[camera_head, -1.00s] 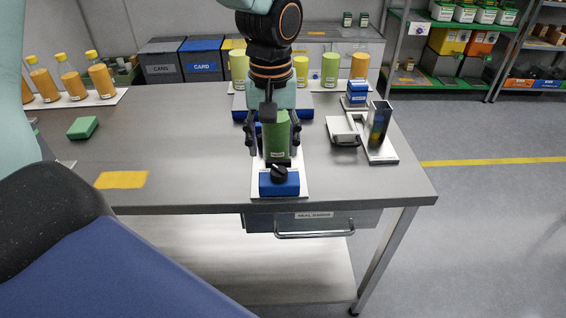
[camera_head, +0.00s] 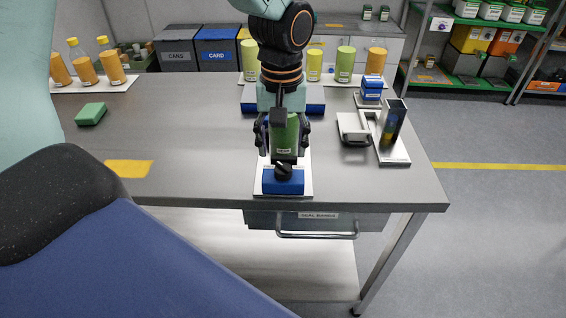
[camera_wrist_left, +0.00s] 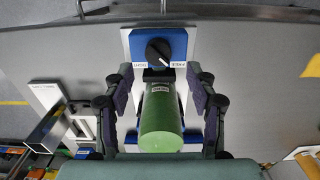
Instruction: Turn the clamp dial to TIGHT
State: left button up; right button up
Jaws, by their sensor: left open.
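The clamp dial is a black round knob (camera_wrist_left: 158,52) on a blue block (camera_wrist_left: 178,42) at the front edge of a white base plate. Its white pointer mark is toward the lower right in the wrist view, and small labels at its sides are hard to read. The knob (camera_head: 283,171) also shows in the head view. A green cylinder (camera_wrist_left: 161,122) stands behind the dial. My left gripper (camera_head: 283,150) is open, with its fingers on either side of the cylinder, short of the knob. In the wrist view its fingertips (camera_wrist_left: 159,76) are apart. My right gripper is out of view.
A metal fixture with a tall dark post (camera_head: 392,125) stands to the right. Blue blocks and yellow-green cylinders (camera_head: 345,63) are behind. A green block (camera_head: 90,113) and yellow patch (camera_head: 129,168) lie left. A drawer handle (camera_head: 316,235) is below the table's front edge.

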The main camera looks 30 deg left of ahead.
aim_at(283, 168)
pick_arm(q)
jog(key=f, duration=0.3)
jog(key=shift+d+f+b, duration=0.2)
jog(key=shift+d+b, duration=0.1)
jog(key=shift+b, duration=0.05)
jog(key=shift+a+f, duration=0.2)
jog(key=shift+f, duration=0.75)
jog(key=shift+d, duration=0.15)
jog(key=shift+c, duration=0.4)
jog(key=c, duration=1.1)
